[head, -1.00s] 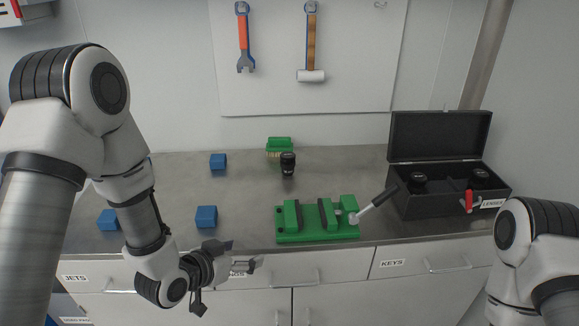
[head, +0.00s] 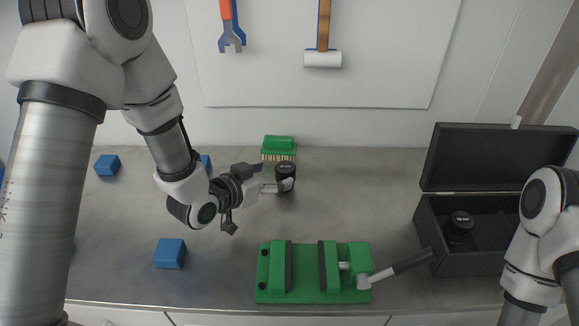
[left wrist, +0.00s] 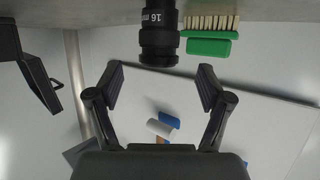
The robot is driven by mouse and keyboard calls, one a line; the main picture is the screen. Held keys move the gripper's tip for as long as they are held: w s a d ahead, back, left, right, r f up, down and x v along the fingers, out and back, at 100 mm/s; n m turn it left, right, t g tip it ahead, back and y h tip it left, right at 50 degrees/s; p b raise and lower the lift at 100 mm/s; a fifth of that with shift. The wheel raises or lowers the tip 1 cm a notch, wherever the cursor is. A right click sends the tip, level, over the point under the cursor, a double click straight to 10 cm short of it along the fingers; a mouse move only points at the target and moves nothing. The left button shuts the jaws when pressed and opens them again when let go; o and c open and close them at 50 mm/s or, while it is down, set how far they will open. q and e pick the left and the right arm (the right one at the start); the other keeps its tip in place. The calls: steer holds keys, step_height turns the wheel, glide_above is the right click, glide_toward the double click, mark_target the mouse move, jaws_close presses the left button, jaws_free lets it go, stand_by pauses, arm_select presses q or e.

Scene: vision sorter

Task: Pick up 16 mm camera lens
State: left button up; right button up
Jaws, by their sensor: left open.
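The black camera lens (head: 286,172) stands upright on the grey bench, in front of the green brush. In the left wrist view the lens (left wrist: 158,38) hangs from the top of the upside-down picture and shows "16 m" on its side. My left gripper (head: 274,178) is open at the lens, coming from the left. In the left wrist view its open fingers (left wrist: 160,88) are empty, and the lens is ahead of the gap between them. I cannot tell whether a finger touches the lens. My right gripper is out of view.
The green brush (head: 279,146) stands just behind the lens. A green vise (head: 306,282) with a handle lies in front. Blue blocks (head: 170,253) are on the left. A black open case (head: 428,225) holding a lens (head: 460,224) is on the right. The bench between is clear.

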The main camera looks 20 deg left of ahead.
mark_target(279, 172)
arm_select(q)
steer(key=shift+w+d+p, duration=0.55)
steer(key=shift+w, duration=0.1)
steer(key=x, duration=0.3)
steer(key=shift+w+a+f, duration=0.1)
steer(key=shift+w+f, duration=0.15)
steer(key=shift+w, duration=0.1)
steer(key=shift+w+f, duration=0.2)
steer(key=shift+w, duration=0.05)
steer(key=shift+s+r, duration=0.2)
steer(key=shift+s, duration=0.1)
steer(key=shift+c, duration=0.7)
steer(key=shift+s, duration=0.1)
steer(key=c, duration=1.3)
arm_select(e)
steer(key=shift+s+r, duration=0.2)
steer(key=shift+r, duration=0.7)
